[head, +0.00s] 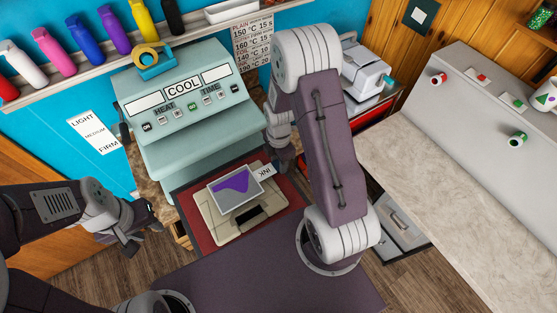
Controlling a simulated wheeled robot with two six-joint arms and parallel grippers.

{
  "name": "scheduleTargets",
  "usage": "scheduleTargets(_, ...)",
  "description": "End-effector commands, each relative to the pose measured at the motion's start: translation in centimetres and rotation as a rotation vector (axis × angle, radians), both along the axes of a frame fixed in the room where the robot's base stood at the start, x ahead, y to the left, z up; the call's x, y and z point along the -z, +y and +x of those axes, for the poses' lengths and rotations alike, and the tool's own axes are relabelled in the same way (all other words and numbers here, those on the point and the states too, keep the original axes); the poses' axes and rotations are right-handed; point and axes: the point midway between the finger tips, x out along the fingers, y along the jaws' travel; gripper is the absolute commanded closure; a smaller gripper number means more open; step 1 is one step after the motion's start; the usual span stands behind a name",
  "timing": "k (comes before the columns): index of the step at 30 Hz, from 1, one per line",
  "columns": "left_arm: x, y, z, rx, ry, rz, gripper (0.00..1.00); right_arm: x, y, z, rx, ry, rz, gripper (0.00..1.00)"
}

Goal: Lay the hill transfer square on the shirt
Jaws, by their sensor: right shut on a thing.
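The hill transfer square (222,202) is grey-white with a purple hill shape, and a white tab (265,172) marked INK sticks out at its upper right. The cream shirt (260,224) lies on a red pad below it, partly covered by the square. The square overlaps the shirt in the picture; I cannot tell whether they touch. My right gripper (284,164) is shut on the square at its tab, its fingers mostly hidden by my arm. My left gripper (143,238) is empty and looks open, left of the pad.
The pale green heat press (190,135) reads COOL and stands behind the red pad (198,237). A shelf of coloured bottles (87,38) runs along the wall. A long counter (430,165) is at the right, its near surface clear, with small rolls (517,140) behind.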

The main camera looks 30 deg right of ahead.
Motion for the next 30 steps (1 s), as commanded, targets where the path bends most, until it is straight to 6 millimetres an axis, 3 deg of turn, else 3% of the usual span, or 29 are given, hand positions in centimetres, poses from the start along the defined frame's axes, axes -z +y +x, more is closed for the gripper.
scheduleTargets(1, 1.0, 0.0, 0.0, 0.0, 0.0, 0.0, 0.64, 1.1, 0.0, 0.0, 0.0, 0.0, 0.0, 1.0)
scheduleTargets(5, 1.7, 0.0, 0.0, 0.0, 0.0, 0.0, 0.64, 2.2, 0.0, 0.0, 0.0, 0.001, 0.0, 1.0)
scheduleTargets(14, 1.7, 0.0, 0.0, 0.0, 0.0, 0.0, 0.64, 2.2, 0.0, 0.0, 0.0, 0.001, 0.0, 1.0)
scheduleTargets(15, 1.7, 0.0, 0.0, 0.0, 0.0, 0.0, 0.64, 2.2, 0.0, 0.0, 0.0, 0.001, 0.0, 0.53)
scheduleTargets(17, 1.7, 0.0, 0.0, 0.0, 0.0, 0.0, 0.64, 2.2, 0.0, 0.0, 0.0, 0.001, 0.0, 0.36)
scheduleTargets(26, 1.7, 0.0, 0.0, 0.0, 0.0, 0.0, 0.64, 2.2, 0.0, 0.0, 0.0, 0.0, 0.0, 0.36)
scheduleTargets(30, 2.1, 0.0, 0.0, 0.0, 0.0, 0.0, 0.64, 0.7, 0.0, 0.2, 0.0, -0.006, -0.001, 0.36)
